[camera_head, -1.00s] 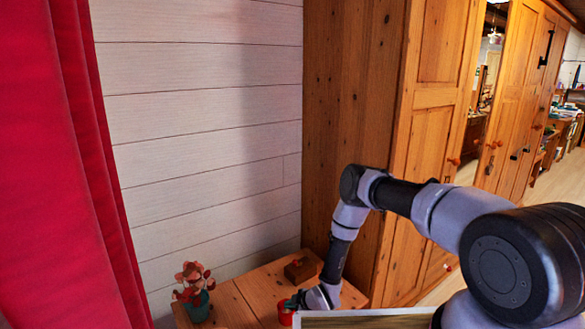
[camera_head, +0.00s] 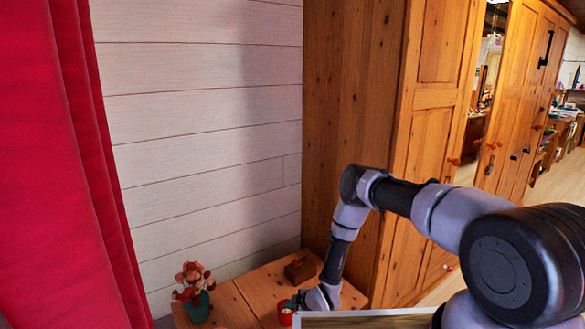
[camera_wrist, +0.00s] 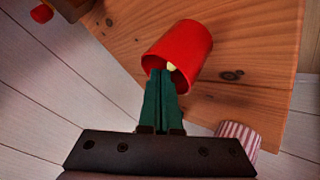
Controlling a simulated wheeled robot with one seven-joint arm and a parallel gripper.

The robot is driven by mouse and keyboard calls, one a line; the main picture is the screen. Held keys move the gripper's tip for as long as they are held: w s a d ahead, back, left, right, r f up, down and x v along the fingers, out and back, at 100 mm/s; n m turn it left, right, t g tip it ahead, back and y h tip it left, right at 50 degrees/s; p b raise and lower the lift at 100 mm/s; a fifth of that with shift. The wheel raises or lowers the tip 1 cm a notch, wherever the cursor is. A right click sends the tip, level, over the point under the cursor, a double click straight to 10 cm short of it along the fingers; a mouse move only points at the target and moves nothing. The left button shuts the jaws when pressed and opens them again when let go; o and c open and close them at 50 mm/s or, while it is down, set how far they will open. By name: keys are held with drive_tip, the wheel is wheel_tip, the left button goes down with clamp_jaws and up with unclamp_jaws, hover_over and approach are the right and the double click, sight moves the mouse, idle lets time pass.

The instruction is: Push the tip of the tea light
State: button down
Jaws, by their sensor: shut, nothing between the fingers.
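The tea light is a red cup (camera_wrist: 182,48) on the wooden table in the wrist view, with a small pale-yellow tip (camera_wrist: 171,66) showing inside its mouth. My gripper (camera_wrist: 161,73) has its dark green fingers together, with nothing between them. The fingertips are at the cup's opening, right beside the yellow tip; whether they touch it I cannot tell. In the head view the red cup (camera_head: 286,317) is partly visible at the bottom, with my gripper (camera_head: 292,303) just over it.
The wooden table (camera_head: 261,288) stands in the corner between the white wall and the wooden wardrobe (camera_head: 345,125). It holds a red-leaved plant (camera_head: 194,291) in a green pot and a small brown block (camera_head: 299,270). A striped object (camera_wrist: 238,134) shows near my gripper in the wrist view.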

drive_tip(key=shift+f, duration=0.45)
idle(0.4)
drive_tip(key=shift+r, duration=0.4)
wheel_tip(320, 180, up, 6)
idle(0.8)
